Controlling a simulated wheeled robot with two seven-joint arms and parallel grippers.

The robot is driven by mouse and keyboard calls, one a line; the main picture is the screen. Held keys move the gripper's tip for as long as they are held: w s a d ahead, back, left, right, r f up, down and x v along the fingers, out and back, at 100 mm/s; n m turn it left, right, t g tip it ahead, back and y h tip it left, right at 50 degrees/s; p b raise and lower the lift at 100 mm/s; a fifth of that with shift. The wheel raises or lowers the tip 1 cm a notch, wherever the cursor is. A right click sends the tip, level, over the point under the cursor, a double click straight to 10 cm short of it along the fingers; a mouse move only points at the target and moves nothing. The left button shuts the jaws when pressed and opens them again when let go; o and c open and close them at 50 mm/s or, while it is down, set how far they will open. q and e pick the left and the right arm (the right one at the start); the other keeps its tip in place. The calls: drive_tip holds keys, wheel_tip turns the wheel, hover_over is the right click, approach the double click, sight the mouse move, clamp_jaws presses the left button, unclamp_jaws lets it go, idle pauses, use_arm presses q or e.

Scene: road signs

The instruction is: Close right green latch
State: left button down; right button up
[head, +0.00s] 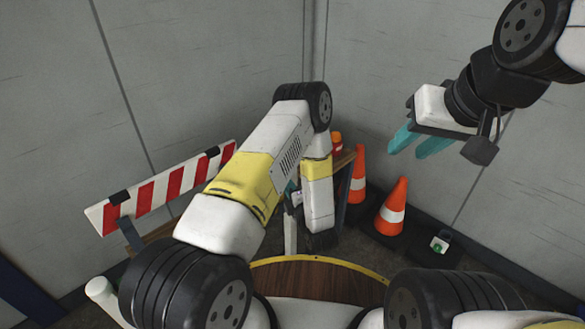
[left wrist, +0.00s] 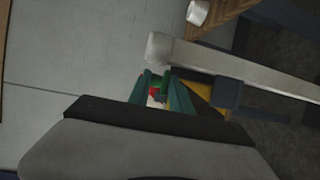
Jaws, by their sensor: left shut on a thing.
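In the left wrist view, my left gripper (left wrist: 166,92) has its teal fingers closed around a small red and green part (left wrist: 157,88), which looks like a latch. The fingers hide much of it, so I cannot tell its position. In the head view my left arm covers most of this place; only a bit of teal shows beside the arm. My right gripper (head: 419,144) is raised at the upper right, its two teal fingers apart with nothing between them.
A red-and-white striped barrier board (head: 165,188) stands left of my left arm. Orange cones (head: 392,207) (head: 358,176) stand to the right, near the wall. A small white block with a green top (head: 440,244) sits on a dark base. A pale bar (left wrist: 240,68) crosses the left wrist view.

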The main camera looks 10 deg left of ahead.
use_arm(q)
drive_tip(key=shift+a+f+t+y, duration=0.15)
drive_tip(key=shift+f+t+y, duration=0.05)
drive_tip(key=shift+t+y, duration=0.25)
idle(0.7)
idle(0.5)
drive_tip(key=c, duration=1.4)
unclamp_jaws()
drive_tip(key=shift+o, duration=0.2)
drive_tip(key=shift+f, duration=0.1)
drive_tip(key=v, duration=0.8)
